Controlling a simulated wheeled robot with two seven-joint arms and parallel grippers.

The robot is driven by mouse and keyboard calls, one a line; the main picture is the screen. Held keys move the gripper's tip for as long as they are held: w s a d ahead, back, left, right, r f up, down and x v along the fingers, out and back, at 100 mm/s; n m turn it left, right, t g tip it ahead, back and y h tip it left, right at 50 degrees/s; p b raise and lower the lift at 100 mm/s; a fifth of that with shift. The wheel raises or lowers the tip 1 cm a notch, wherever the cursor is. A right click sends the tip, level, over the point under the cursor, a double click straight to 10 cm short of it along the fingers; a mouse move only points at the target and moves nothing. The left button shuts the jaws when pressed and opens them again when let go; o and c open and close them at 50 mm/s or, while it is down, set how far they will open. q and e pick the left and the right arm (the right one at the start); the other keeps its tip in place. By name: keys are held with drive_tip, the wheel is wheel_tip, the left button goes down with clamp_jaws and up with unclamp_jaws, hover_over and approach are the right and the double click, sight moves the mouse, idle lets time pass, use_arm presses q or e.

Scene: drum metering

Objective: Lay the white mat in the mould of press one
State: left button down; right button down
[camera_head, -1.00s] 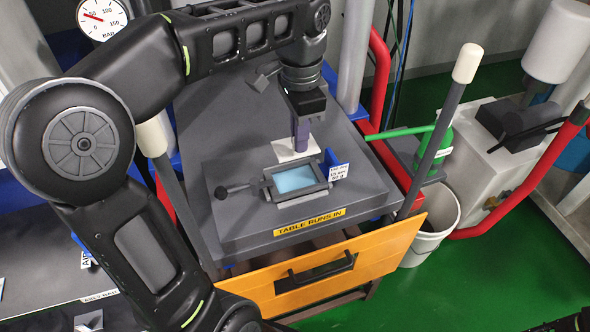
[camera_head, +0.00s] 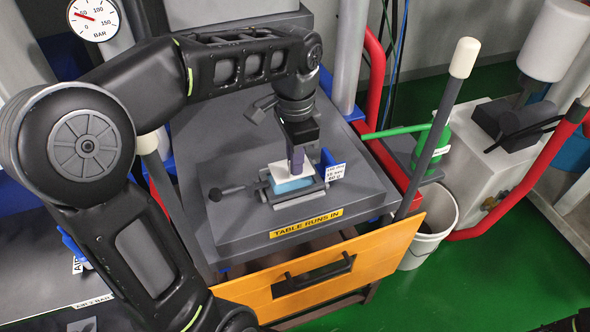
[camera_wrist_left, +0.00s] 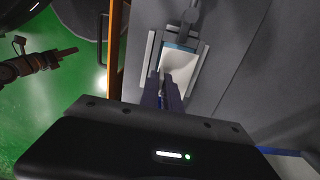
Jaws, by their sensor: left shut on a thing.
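The white mat (camera_head: 281,172) is held in my left gripper (camera_head: 297,170), which is shut on it. The mat is over the far part of the mould (camera_head: 299,198), a small grey frame on the dark press table. A light blue surface (camera_head: 291,186) shows along the mould's near side. In the left wrist view the white mat (camera_wrist_left: 181,62) covers most of the mould's inside, between the grey frame sides. The fingers (camera_wrist_left: 164,92) are at one edge of the mat. I cannot tell whether the mat touches the mould. My right gripper is not in view.
A blue block with a white label (camera_head: 333,171) stands right of the mould. A dark handle (camera_head: 226,191) lies to its left. A yellow "TABLE RUNS IN" sign (camera_head: 306,223) is on the table's front edge, above an orange panel (camera_head: 385,254). A white bucket (camera_head: 430,235) stands at right.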

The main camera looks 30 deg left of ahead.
use_arm(q)
drive_tip(key=shift+f, duration=1.65)
drive_tip(key=shift+f, duration=0.1)
drive_tip(key=c, duration=1.6)
unclamp_jaws()
drive_tip(key=shift+o, duration=0.2)
